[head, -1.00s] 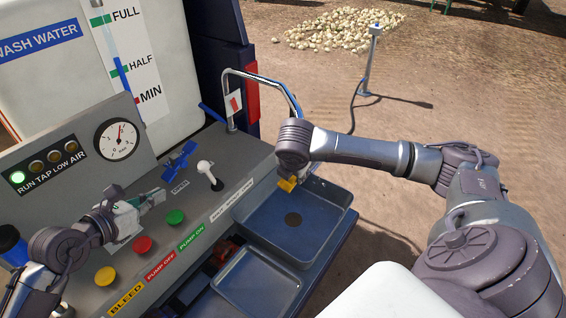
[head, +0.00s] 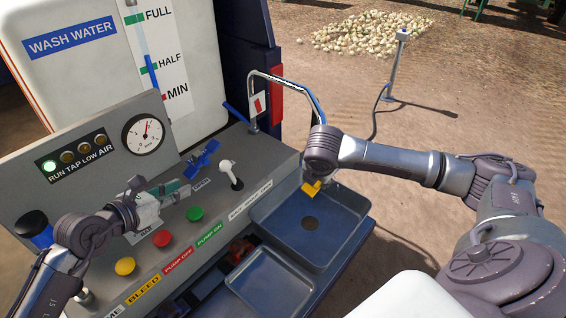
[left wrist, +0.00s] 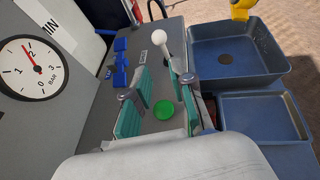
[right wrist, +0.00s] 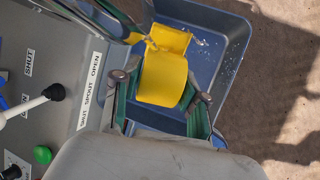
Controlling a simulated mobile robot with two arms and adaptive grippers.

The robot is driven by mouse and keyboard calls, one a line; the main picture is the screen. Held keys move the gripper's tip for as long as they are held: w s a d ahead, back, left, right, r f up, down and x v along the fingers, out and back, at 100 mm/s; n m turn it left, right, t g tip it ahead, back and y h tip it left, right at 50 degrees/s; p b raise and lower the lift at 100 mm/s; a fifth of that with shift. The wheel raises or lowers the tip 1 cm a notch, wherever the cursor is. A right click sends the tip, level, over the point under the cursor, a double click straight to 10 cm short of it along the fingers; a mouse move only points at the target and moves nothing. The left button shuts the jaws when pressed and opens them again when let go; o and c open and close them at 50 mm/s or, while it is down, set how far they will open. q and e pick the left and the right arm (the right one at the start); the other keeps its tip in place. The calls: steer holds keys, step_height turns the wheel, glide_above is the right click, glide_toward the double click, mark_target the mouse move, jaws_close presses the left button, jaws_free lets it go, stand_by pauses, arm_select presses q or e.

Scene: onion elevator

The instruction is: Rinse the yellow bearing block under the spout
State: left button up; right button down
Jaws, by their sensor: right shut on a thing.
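The yellow bearing block (head: 311,187) hangs over the far part of the blue-grey sink basin (head: 345,234), below the curved spout (head: 306,90). The right wrist view shows the block (right wrist: 163,78) between the green-padded fingers of my right gripper (right wrist: 165,92), which is shut on it. White specks lie in the basin beside it; I cannot make out a water stream. My left gripper (head: 176,190) is empty over the panel. Its pads stand apart in the left wrist view (left wrist: 159,92), with the green button (left wrist: 164,110) seen between them.
A white-knobbed lever (head: 230,170) and a blue valve handle (head: 203,158) stand on the panel near my left gripper. Red (head: 162,238), green (head: 194,213) and yellow (head: 125,266) buttons lie along its front. A shallow tray (head: 268,282) sits before the basin.

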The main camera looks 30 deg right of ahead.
mark_target(224, 170)
arm_select(q)
steer(key=shift+o, duration=1.2)
steer(key=shift+s+d, duration=0.1)
steer(key=shift+d, duration=0.05)
steer(key=shift+o, duration=1.4)
steer(key=d+h, duration=0.1)
steer(key=s+d+h, duration=0.1)
steer(key=d, duration=0.1)
steer(key=s+d+h, duration=0.1)
steer(key=shift+s+d+r+m+t, duration=0.25)
steer(key=shift+r+m+t, duration=0.05)
steer(key=shift+m, duration=0.1)
step_height(224, 170, down, 7)
steer(key=d+n+t+y, duration=0.2)
steer(key=n+t+y, duration=0.25)
steer(key=t, duration=0.25)
steer(key=shift+n, duration=0.35)
steer(key=x, duration=0.8)
steer(key=shift+r, duration=0.25)
steer(key=shift+w+d+h, duration=0.35)
steer(key=shift+w+d, duration=0.65)
steer(key=shift+w, duration=0.05)
steer(key=shift+w+d, duration=0.3)
steer(key=shift+w, duration=0.35)
jaws_close()
